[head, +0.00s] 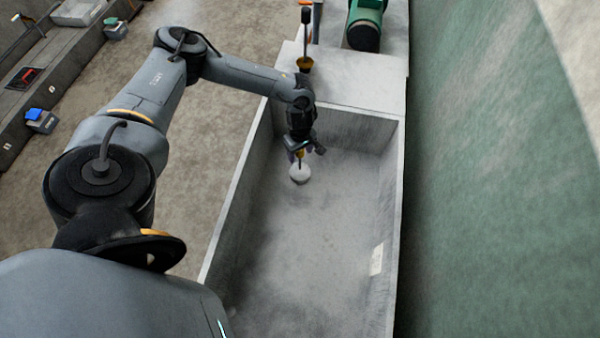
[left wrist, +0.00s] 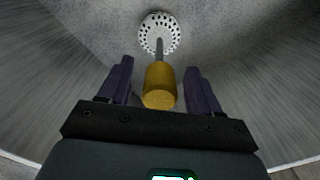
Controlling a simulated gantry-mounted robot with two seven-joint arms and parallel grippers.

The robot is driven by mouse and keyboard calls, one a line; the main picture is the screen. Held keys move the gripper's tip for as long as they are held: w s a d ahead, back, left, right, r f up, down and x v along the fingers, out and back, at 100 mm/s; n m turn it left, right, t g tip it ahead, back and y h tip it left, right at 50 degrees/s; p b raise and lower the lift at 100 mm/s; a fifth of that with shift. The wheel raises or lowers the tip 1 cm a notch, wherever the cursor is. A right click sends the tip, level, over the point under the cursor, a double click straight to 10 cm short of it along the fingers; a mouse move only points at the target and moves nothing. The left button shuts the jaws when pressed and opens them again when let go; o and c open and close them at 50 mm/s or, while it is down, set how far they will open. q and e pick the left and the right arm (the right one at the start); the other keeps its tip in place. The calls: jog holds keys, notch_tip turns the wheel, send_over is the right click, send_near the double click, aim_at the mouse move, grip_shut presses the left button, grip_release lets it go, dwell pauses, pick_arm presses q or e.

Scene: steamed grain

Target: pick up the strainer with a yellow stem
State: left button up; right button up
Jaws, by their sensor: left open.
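The strainer (head: 300,175) is in the far part of the grey trough, below my left gripper (head: 302,150). In the left wrist view its round perforated white head (left wrist: 159,33) is at the top, with a thin grey rod leading to a yellow stem end (left wrist: 159,86). The yellow stem lies between the two dark purple fingers of my left gripper (left wrist: 159,82), with a gap on each side. The gripper is open and does not hold it. My right gripper is in neither view.
The trough (head: 398,215) has high walls around the strainer. A yellow-and-black tool (head: 305,63) stands on the ledge (head: 350,85) behind it, near a green machine (head: 365,25). A green wall (head: 480,180) runs along the right. The near trough floor is clear.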

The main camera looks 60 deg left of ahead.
pick_arm(q)
grip_shut()
dwell(0.4)
jog(key=shift+r, duration=0.15)
